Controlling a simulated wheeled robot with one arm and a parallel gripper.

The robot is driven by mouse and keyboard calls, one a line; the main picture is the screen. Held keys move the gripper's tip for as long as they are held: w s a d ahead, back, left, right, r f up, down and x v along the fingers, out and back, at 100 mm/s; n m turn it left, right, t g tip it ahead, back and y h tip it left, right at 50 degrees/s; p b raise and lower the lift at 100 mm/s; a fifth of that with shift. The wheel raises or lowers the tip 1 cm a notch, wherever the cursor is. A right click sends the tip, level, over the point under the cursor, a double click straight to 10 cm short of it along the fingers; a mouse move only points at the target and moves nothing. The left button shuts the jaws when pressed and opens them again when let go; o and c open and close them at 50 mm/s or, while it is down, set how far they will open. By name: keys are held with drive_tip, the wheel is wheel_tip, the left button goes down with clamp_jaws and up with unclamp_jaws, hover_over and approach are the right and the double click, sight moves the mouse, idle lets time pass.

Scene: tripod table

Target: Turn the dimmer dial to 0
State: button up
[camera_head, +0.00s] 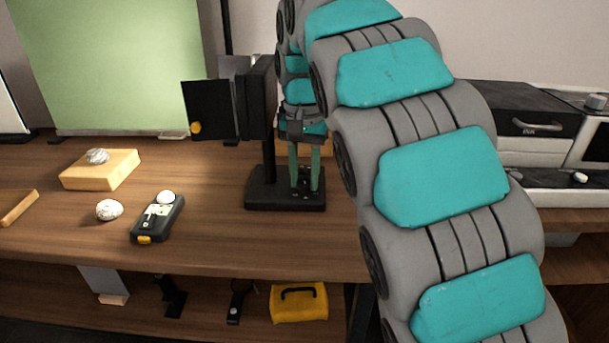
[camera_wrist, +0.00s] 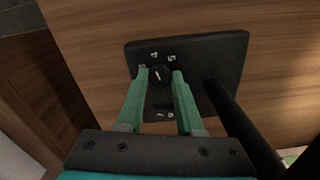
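The dimmer dial (camera_wrist: 158,75) is a small round black knob with a white pointer line, on a black base plate (camera_wrist: 228,62). White marks that look like 4 and 5 lie above it in the wrist view; marks like 1 and 0 lie below, between the fingers. The pointer line tilts up-left; which end counts I cannot tell. My gripper (camera_wrist: 161,74) has its green fingertips apart on either side of the dial, with no clear contact. In the head view my gripper (camera_head: 304,189) points down over the lamp's base (camera_head: 262,199); the dial is not discernible there.
The lamp's post and black head (camera_head: 262,98) with flaps (camera_head: 211,110) rise left of my gripper. A handheld meter (camera_head: 157,219), a white lump (camera_head: 109,210) and a wooden block (camera_head: 100,169) stand further left. The table front before the base is clear.

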clamp_jaws()
